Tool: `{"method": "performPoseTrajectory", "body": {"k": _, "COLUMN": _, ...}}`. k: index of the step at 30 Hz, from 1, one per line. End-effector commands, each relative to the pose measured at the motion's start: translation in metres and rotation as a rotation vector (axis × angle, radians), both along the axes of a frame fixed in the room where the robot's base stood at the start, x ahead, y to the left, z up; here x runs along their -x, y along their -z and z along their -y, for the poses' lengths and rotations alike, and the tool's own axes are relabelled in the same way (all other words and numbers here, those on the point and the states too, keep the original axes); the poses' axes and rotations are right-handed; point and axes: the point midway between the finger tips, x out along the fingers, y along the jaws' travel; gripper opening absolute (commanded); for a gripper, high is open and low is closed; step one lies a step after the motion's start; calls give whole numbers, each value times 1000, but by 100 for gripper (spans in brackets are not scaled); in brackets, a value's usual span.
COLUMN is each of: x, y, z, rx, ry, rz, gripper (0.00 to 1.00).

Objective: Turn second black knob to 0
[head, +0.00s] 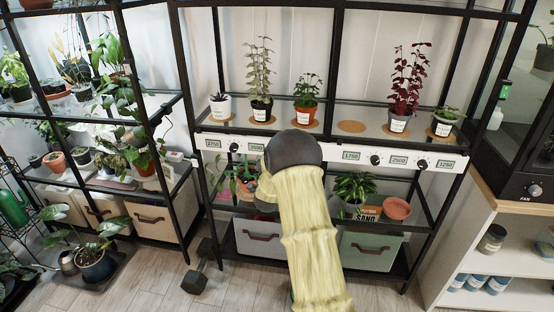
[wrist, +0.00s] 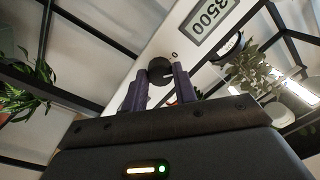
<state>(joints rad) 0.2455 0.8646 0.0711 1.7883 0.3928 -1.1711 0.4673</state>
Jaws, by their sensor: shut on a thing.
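In the wrist view my gripper (wrist: 160,84) has its two purple fingers closed on either side of a round black knob (wrist: 159,69) on the white panel, touching it. A small 0 mark shows on the panel beside the knob. The 3500 display (wrist: 210,22) is close to it. The knob's pointer cannot be made out. In the head view my arm hides this knob and my fingers. The white panel (head: 333,151) there also bears the 3500 display (head: 257,147) and other black knobs (head: 234,147), (head: 376,160), (head: 421,164).
Potted plants stand on the shelf above the panel, including a dark red one (head: 398,122) and an orange pot (head: 305,113). Below are a leafy plant (head: 353,187), a terracotta bowl (head: 397,209) and storage boxes (head: 370,251). A plant rack stands at left, a cabinet (head: 490,205) at right.

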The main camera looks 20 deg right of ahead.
Motion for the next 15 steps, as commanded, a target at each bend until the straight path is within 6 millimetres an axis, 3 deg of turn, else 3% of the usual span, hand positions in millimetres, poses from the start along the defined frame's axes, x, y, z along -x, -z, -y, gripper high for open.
{"method": "performPoseTrajectory", "body": {"k": 15, "x": 1, "y": 3, "z": -1, "rx": 346, "ry": -4, "rz": -240, "gripper": 5}}
